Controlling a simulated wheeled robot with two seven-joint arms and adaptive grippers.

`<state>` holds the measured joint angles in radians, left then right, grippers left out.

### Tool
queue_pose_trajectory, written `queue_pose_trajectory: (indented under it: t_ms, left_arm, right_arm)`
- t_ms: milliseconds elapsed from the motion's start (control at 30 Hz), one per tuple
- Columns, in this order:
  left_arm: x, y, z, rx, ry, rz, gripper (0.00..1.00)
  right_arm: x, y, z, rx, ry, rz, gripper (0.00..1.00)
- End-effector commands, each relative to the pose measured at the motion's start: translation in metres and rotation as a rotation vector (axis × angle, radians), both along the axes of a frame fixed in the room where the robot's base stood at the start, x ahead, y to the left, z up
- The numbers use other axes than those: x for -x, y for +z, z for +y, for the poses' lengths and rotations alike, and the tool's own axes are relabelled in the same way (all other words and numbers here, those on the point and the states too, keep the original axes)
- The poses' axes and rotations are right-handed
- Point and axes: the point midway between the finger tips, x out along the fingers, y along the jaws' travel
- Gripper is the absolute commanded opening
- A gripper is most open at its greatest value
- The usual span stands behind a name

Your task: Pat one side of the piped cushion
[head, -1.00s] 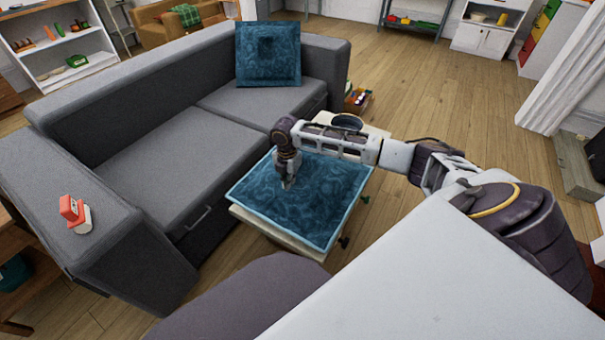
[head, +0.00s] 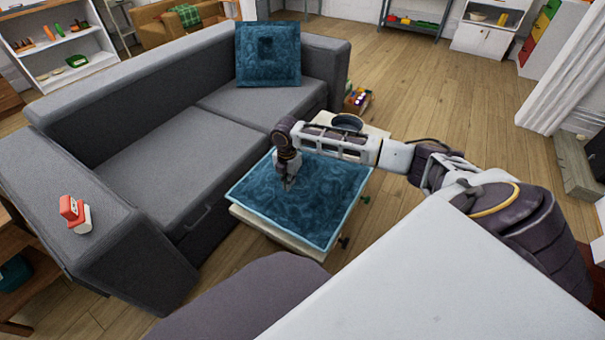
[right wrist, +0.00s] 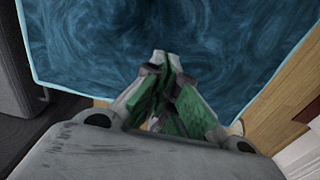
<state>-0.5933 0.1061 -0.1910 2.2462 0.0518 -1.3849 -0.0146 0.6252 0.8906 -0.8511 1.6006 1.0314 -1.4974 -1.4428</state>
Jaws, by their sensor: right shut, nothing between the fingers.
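The piped cushion (head: 315,208) is blue with a swirled pattern and light blue piping, lying flat on a low table (head: 268,232). My right gripper (head: 287,185) is shut and empty, pointing down over the left part of the cushion. In the right wrist view its closed fingertips (right wrist: 161,56) stand in front of the cushion's blue face (right wrist: 200,35). I cannot tell whether the tips touch the cloth. My left gripper is not in view.
A grey sofa (head: 165,160) stands close along the table's left side, with another blue cushion (head: 268,70) upright on it. A dark round dish (head: 347,122) sits behind the piped cushion. A red and white object (head: 75,214) lies on the sofa arm. Wood floor (head: 440,110) is open at right.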

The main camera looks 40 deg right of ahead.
Motion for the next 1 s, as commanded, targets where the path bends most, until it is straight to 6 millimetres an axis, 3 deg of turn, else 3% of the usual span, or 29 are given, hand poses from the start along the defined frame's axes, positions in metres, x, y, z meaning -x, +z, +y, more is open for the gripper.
queue_pose_trajectory:
  t_ms: [1000]
  left_arm:
    - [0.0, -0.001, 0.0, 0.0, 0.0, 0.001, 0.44]
  right_arm:
    - [0.0, -0.019, 0.0, 0.0, 0.0, 0.0, 0.0]
